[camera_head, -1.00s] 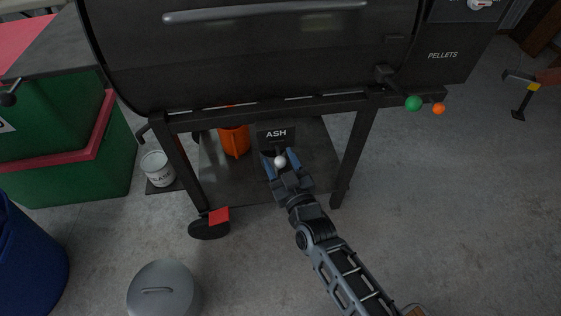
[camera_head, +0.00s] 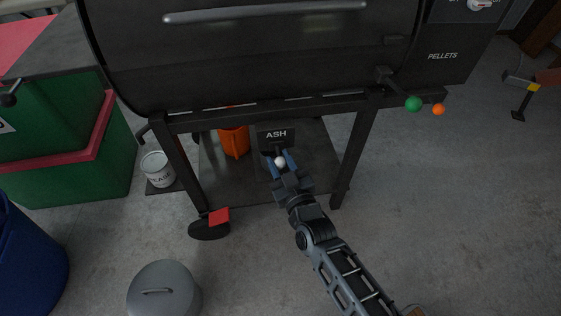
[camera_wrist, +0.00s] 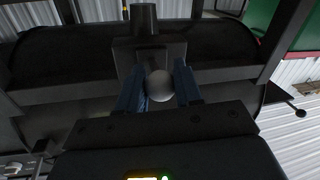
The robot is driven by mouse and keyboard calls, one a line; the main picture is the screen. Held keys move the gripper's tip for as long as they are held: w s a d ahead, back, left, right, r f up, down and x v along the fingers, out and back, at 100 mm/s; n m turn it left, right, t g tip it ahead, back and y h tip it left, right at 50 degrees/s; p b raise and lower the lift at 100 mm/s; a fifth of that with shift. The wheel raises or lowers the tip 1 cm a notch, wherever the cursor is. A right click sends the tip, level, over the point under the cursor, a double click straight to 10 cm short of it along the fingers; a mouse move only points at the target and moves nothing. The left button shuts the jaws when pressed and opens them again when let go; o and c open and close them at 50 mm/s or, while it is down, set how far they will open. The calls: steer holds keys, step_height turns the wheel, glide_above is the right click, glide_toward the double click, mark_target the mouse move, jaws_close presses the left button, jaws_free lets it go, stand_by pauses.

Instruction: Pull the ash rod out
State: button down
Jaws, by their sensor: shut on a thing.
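The ash rod shows as a pale round knob (camera_head: 280,162) at its end, below a dark plate marked ASH (camera_head: 276,135) under the grill. My gripper (camera_head: 281,165) is around the knob, its blue fingers closed on it from both sides. In the wrist view the same knob (camera_wrist: 160,86) sits between the two blue fingertips. The rod's shaft is mostly hidden behind the knob and fingers.
The black grill barrel (camera_head: 250,60) is above, with frame legs on either side of my gripper. An orange bucket (camera_head: 235,140) stands on the lower shelf to the left. A lidded grey bin (camera_head: 163,292) stands on the floor at front left.

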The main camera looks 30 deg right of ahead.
steer(key=s+a+p, duration=0.1)
steer(key=s+a, duration=0.1)
steer(key=s, duration=0.5)
steer(key=shift+a+p, duration=0.2)
steer(key=shift+p, duration=0.15)
steer(key=shift+s+f, duration=0.1)
steer(key=c, duration=0.8)
jaws_free()
steer(key=shift+s, duration=0.1)
steer(key=s, duration=0.7)
steer(key=shift+s+a+p, duration=0.3)
steer(key=shift+a+p, duration=0.1)
steer(key=shift+a, duration=0.05)
steer(key=shift+s, duration=0.1)
